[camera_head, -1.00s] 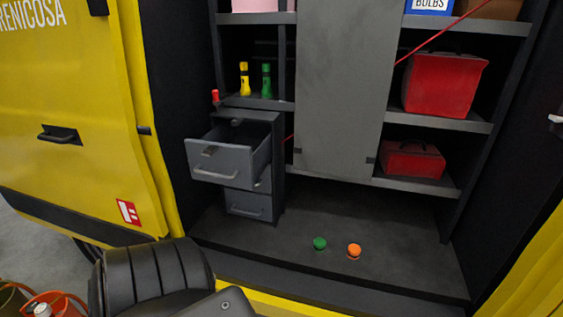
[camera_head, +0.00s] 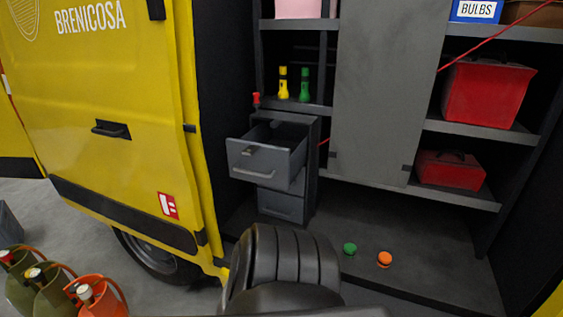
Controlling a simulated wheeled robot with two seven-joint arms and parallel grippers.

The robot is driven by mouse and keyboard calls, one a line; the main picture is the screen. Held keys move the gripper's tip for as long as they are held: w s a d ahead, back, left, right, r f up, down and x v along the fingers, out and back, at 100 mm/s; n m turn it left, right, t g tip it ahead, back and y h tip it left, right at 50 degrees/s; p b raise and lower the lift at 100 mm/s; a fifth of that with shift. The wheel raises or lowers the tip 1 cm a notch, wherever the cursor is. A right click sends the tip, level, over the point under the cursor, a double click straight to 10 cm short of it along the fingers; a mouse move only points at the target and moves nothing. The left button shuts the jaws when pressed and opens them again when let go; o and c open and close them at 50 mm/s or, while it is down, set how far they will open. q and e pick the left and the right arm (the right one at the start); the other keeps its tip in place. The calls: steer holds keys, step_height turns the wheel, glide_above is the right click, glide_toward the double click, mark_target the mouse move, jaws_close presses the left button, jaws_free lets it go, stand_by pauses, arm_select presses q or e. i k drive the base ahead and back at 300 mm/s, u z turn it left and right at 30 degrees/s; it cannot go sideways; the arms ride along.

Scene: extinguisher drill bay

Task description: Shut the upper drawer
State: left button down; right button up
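The upper drawer (camera_head: 256,163) is a grey box with a bar handle, pulled well out of a small dark cabinet inside the van. I can see part of its inside from above. The lower drawer (camera_head: 281,205) beneath it looks shut. A dark ribbed arm part of mine (camera_head: 285,262) rises at the bottom centre, in front of and below the cabinet. Neither of my grippers shows in the view.
Yellow (camera_head: 283,84) and green (camera_head: 304,86) torches stand on the shelf behind. Green (camera_head: 350,249) and orange (camera_head: 384,259) round things lie on the van floor. The yellow door (camera_head: 120,120) flanks the left; extinguishers (camera_head: 45,292) stand lower left.

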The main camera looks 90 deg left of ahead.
mark_target(265, 156)
steer(key=z, duration=0.05)
steer(key=k, duration=0.8)
steer(key=u, duration=1.55)
steer(key=i, duration=0.5)
steer(key=z, duration=0.05)
